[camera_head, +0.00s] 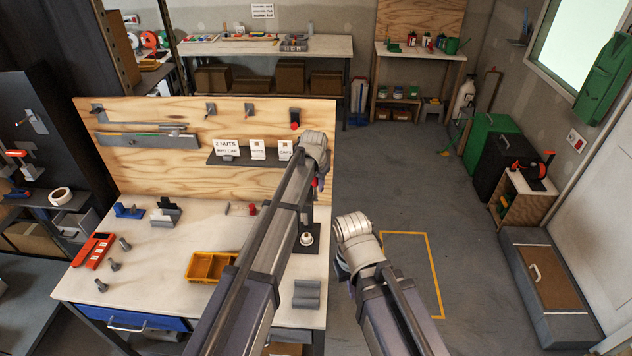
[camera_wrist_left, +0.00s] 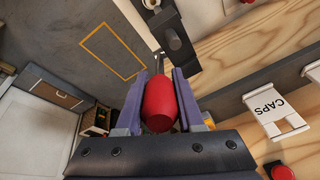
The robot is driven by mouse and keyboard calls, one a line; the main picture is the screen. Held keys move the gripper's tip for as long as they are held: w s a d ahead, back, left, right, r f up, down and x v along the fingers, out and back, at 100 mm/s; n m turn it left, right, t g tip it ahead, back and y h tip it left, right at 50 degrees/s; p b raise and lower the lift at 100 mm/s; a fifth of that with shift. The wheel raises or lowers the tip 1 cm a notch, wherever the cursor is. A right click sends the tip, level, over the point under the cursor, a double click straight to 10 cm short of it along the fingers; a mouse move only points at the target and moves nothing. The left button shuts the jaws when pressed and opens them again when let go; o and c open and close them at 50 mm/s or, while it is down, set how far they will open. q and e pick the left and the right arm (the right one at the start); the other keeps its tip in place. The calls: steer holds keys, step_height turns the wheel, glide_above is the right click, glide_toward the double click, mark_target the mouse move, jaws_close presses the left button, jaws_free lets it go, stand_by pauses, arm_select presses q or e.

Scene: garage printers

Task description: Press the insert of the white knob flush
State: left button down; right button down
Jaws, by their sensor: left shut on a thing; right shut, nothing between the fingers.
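The white knob (camera_head: 307,239) sits on the black base plate (camera_head: 310,250) of a press at the right side of the workbench. Its insert is too small to judge. In the left wrist view my left gripper (camera_wrist_left: 162,92) is shut on a red handle (camera_wrist_left: 160,106) at the end of a thin metal rod. The dark press post (camera_wrist_left: 180,62) stands just beyond the fingers, and a white piece (camera_wrist_left: 150,4) shows at the top edge. In the head view my left arm hides most of the press. My right gripper (camera_head: 344,279) hangs right of the bench, empty, its fingers mostly hidden.
The bench (camera_head: 150,250) holds a yellow-orange bin (camera_head: 211,267), a grey block (camera_head: 307,293) and a red tray (camera_head: 92,250). A plywood back panel (camera_head: 150,160) carries a shelf with label cards (camera_head: 257,149). Open floor lies right of the bench.

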arm_select(q)
steer(key=shift+s+f+t, duration=0.1)
steer(key=shift+s+t, duration=0.2)
steer(key=c, duration=0.5)
jaws_free()
steer(key=p+v, duration=0.7)
steer(key=shift+s+r, duration=0.15)
steer(key=shift+r, duration=0.25)
steer(key=shift+c, duration=0.2)
